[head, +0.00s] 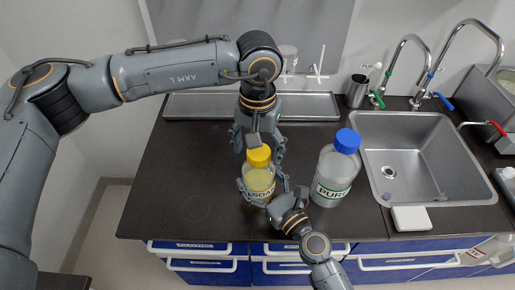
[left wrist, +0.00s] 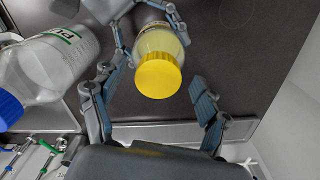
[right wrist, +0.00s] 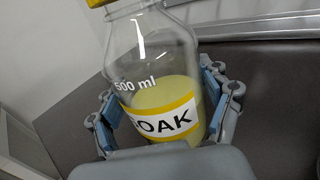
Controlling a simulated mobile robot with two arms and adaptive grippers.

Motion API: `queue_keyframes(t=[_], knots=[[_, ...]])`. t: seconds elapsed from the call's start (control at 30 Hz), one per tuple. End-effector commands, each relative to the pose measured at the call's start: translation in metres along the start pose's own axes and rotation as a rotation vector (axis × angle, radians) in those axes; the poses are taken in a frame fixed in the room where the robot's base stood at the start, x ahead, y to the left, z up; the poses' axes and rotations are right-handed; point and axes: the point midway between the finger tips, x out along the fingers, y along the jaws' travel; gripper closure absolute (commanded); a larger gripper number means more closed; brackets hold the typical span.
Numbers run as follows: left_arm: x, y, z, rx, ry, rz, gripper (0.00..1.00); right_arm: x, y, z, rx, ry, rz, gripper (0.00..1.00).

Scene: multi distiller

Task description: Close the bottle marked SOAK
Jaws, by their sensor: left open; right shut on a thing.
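The SOAK bottle (head: 258,182) stands on the dark counter, clear with pale yellow liquid and a yellow-edged label. Its yellow cap (head: 259,156) sits on the top of the bottle; whether it is screwed tight I cannot tell. My right gripper (head: 262,190) is shut around the bottle's body, and its fingers show on both sides in the right wrist view (right wrist: 165,105). My left gripper (head: 259,143) points down at the cap from above. In the left wrist view its fingers (left wrist: 153,105) are spread, with the yellow cap (left wrist: 158,75) between and beyond them, apart from the pads.
A larger PURE bottle (head: 334,178) with a blue cap stands close to the right of the SOAK bottle. A sink (head: 415,155) with taps lies further right. A metal tray (head: 200,105) runs along the back. The counter's left part is clear.

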Motion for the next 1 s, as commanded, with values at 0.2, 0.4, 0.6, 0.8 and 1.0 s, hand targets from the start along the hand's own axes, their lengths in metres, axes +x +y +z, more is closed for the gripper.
queue_keyframes(t=[0.2, 0.4, 0.6, 0.8, 1.0], knots=[[-0.04, 0.0, -0.001, -0.001, 0.006, -0.001, 0.25, 0.0, 0.0, 0.0, 0.0, 0.001, 0.0, 1.0], [-0.082, 0.0, -0.001, 0.0, 0.005, 0.0, 0.25, 0.0, 0.0, -0.001, -0.001, 0.001, 0.0, 1.0], [-0.108, 0.0, 0.0, 0.0, 0.003, -0.002, 0.25, 0.0, 0.0, -0.001, -0.001, 0.001, 0.0, 1.0], [-0.115, 0.0, 0.0, 0.001, 0.001, 0.0, 0.25, 0.0, 0.0, -0.001, -0.001, 0.001, 0.0, 1.0], [-0.115, 0.0, 0.0, 0.001, 0.001, 0.0, 0.25, 0.0, 0.0, -0.001, -0.001, 0.001, 0.0, 1.0]])
